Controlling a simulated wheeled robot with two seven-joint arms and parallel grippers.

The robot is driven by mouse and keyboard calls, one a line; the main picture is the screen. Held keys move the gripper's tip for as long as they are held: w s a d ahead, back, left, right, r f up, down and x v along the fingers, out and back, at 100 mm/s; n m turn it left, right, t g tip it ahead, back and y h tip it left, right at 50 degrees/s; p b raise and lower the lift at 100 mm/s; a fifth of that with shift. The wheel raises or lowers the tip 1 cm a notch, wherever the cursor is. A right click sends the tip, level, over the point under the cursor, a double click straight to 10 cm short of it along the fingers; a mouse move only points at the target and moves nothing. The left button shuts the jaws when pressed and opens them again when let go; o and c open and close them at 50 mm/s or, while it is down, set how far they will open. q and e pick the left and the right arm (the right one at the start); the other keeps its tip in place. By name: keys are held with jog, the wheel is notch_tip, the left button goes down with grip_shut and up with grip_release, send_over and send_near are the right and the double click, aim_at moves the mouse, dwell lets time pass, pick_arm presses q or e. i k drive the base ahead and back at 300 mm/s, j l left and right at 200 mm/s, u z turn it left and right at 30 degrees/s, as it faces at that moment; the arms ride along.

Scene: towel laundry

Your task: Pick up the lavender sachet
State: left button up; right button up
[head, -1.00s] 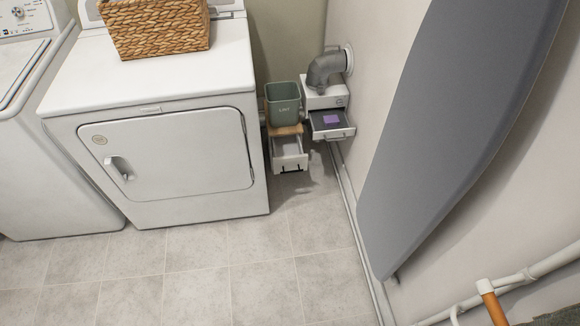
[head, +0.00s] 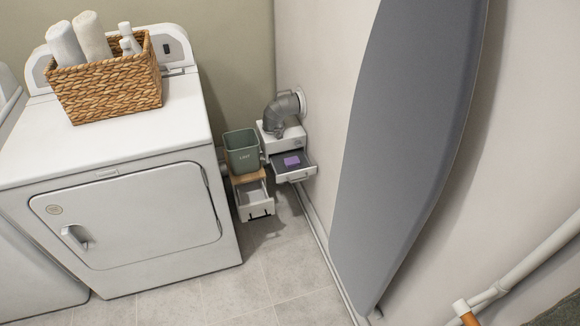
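A small purple block (head: 292,161), which looks like the lavender sachet, lies in the dark interior of an open drawer (head: 297,175) of a small white box unit (head: 284,140) against the right wall. A grey duct elbow stands on top of that unit. Neither of my grippers is in the head view, so nothing shows of their state or their distance from the sachet.
A green lint bin (head: 242,153) stands on a wooden-topped cabinet with an open, seemingly empty drawer (head: 255,203). A white dryer (head: 135,205) bears a wicker basket (head: 108,89) with rolled towels. A grey ironing board (head: 405,150) leans along the right wall. Floor tiles (head: 270,278) are clear.

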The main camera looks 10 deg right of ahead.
aim_at(292, 162)
jog(key=i+j, duration=0.25)
jog(key=i, duration=0.25)
jog(key=i+j+u, duration=0.1)
jog(key=i+j, duration=0.2)
jog(key=i, duration=0.25)
jog(key=i+j, duration=0.2)
jog(key=i, duration=0.35)
jog(key=k+j+u, duration=0.05)
